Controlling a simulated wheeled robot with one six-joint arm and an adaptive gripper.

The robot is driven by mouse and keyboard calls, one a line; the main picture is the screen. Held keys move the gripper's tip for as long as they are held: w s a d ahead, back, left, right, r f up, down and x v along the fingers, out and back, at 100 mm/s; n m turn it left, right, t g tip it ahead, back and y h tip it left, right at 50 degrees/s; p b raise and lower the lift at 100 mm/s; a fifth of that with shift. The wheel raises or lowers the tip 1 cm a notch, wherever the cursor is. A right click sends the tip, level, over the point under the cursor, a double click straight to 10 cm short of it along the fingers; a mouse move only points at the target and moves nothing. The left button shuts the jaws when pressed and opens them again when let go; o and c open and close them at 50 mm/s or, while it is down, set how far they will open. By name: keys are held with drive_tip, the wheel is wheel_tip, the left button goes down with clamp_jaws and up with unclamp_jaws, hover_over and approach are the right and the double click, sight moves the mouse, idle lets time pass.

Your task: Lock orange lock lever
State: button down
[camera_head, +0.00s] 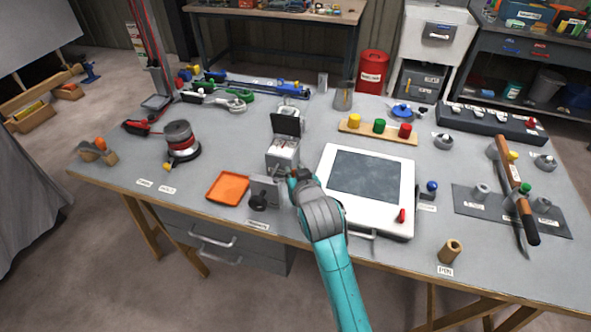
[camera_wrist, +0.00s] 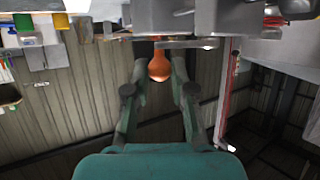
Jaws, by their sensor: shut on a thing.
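The orange lock lever (camera_wrist: 159,66) shows in the wrist view as a rounded orange knob below a grey metal part. The two fingers of my gripper (camera_wrist: 160,75) stand on either side of it and are closed on it. In the head view my gripper (camera_head: 291,177) is at the front right of a small grey machine (camera_head: 281,158) with a raised dark lid (camera_head: 286,124). The lever is hidden there behind my gripper and wrist.
An orange tray (camera_head: 228,188) and a grey block with a black knob (camera_head: 264,196) are left of my arm. A white framed panel (camera_head: 332,222) lies close on the right. A reel (camera_head: 181,142) stands farther left. Bare table shows at the front left.

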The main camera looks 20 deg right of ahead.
drive_tip(key=shift+s+a+m+g+h, duration=0.35)
drive_tip(key=shift+m+g+h, duration=0.1)
drive_tip(key=shift+m+h, duration=0.65)
drive_tip(key=shift+s+a+m+g+h, duration=0.3)
drive_tip(key=shift+s+m+g+h, duration=0.15)
drive_tip(key=shift+m+h, duration=0.6)
drive_tip(key=shift+s+a+m+g+h, duration=0.3)
drive_tip(key=shift+m+g+h, duration=0.2)
drive_tip(key=shift+m+h, duration=0.55)
drive_tip(key=c, duration=1)
unclamp_jaws()
drive_tip(key=shift+a+h, duration=0.1)
drive_tip(key=shift+h, duration=0.2)
drive_tip(key=v, duration=1.2)
